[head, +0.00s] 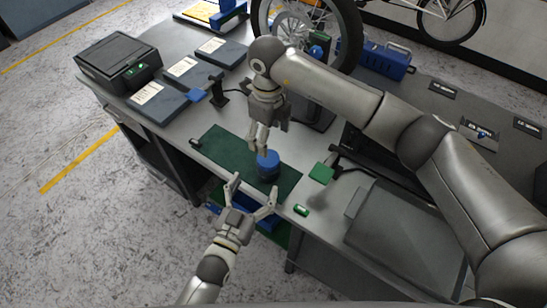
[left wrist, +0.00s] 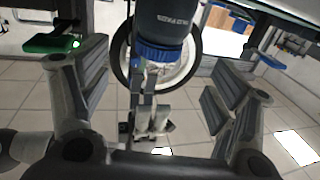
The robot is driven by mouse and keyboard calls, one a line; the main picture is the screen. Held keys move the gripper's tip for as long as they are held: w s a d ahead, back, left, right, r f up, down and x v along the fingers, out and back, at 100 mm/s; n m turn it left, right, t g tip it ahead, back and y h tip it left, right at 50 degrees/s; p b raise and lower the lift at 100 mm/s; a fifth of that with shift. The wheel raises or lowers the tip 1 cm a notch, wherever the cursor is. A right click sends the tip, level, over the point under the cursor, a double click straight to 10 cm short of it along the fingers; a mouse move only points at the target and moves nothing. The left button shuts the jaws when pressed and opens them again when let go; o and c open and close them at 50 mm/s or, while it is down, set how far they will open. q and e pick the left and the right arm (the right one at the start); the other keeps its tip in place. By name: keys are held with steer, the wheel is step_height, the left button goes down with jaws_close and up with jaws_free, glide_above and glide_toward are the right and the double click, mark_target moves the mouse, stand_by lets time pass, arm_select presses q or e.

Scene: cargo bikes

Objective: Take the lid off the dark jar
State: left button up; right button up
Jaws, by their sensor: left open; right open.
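The dark jar (head: 268,174) stands upright on the green mat (head: 222,148) near the table's front edge. Its blue lid (head: 267,157) is on top. In the left wrist view the picture is upside down, so the jar (left wrist: 163,22) hangs from above with the lid (left wrist: 160,54) below it. My left gripper (head: 253,186) is open and empty, in front of the jar, its fingers spread towards it. My right gripper (head: 259,148) is open and points down at the lid from above; whether it touches the lid I cannot tell.
A bicycle wheel (head: 318,30) stands behind on the table. Flat dark boxes (head: 160,102) and a black printer-like device (head: 118,63) lie at the left. A green square (head: 321,173) and a small green item (head: 301,210) lie right of the mat. The mat's left part is mostly clear.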

mark_target(264, 169)
arm_select(q)
steer(key=x, duration=0.9)
steer(key=shift+r, duration=0.15)
steer(key=shift+w+d, duration=0.1)
steer(key=shift+w, duration=0.05)
steer(key=c, duration=1.4)
steer(key=o, duration=1.4)
